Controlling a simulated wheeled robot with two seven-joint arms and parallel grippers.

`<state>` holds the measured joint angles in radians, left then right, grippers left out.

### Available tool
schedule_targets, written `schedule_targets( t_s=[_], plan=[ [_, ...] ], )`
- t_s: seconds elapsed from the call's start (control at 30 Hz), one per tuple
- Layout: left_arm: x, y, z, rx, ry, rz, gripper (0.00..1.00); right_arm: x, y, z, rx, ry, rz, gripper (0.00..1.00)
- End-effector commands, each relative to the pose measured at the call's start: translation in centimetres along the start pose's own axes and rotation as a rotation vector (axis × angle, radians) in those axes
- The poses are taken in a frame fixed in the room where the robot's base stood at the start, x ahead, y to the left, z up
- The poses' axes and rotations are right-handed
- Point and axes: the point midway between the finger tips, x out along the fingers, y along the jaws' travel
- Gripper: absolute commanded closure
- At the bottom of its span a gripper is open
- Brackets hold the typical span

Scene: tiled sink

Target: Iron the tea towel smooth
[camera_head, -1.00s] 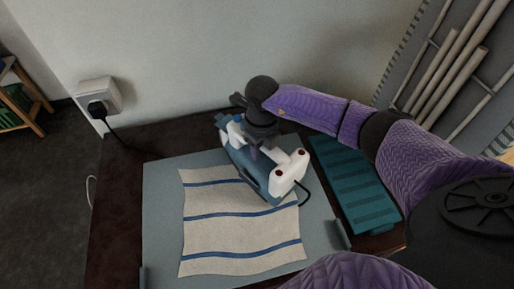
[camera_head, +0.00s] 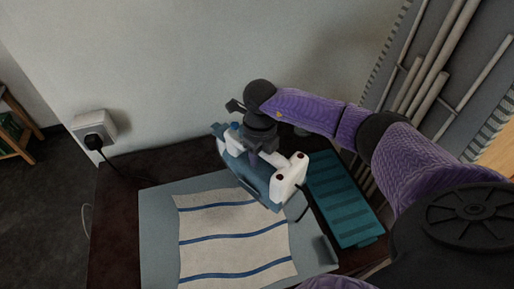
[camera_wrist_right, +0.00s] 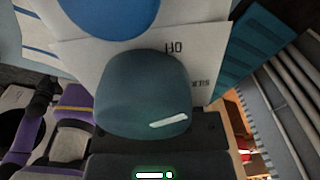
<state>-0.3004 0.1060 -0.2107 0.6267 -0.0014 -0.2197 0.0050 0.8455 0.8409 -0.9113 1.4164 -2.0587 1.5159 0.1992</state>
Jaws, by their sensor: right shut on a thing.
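The cream tea towel (camera_head: 235,244) with blue stripes lies on a grey-blue board (camera_head: 157,235) in the head view. Its edges look wavy. My right gripper (camera_head: 262,143) is shut on the white and teal iron (camera_head: 287,181), over the towel's far right corner, which the iron hides. A dark shadow lies on the towel beside the iron; I cannot tell whether the soleplate touches the cloth. In the right wrist view, the iron's white panel (camera_wrist_right: 190,52) with dark lettering, a teal rounded part and a blue disc show close up. My left gripper is out of view.
A teal ribbed mat (camera_head: 345,205) lies right of the board. A wall socket (camera_head: 92,122) with a black plug and cord is at the left. The wall closes off the back. Pale pipes (camera_head: 445,60) stand at the right.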

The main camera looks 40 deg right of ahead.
Motion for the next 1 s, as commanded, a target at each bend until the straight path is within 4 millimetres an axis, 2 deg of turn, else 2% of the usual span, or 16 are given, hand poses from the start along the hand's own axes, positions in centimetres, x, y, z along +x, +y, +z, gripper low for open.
schedule_targets(
  t_s=[0.03,0.23,1.0],
  plan=[
    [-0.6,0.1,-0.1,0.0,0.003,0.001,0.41,-0.9,-0.2,0.0,0.002,-0.005,-0.001,1.0],
    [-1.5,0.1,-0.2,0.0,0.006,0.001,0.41,-2.1,-0.6,-0.1,0.003,-0.005,-0.001,1.0],
    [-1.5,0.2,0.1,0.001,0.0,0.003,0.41,-2.0,-0.7,-0.1,0.003,-0.004,0.0,1.0]
  ],
)
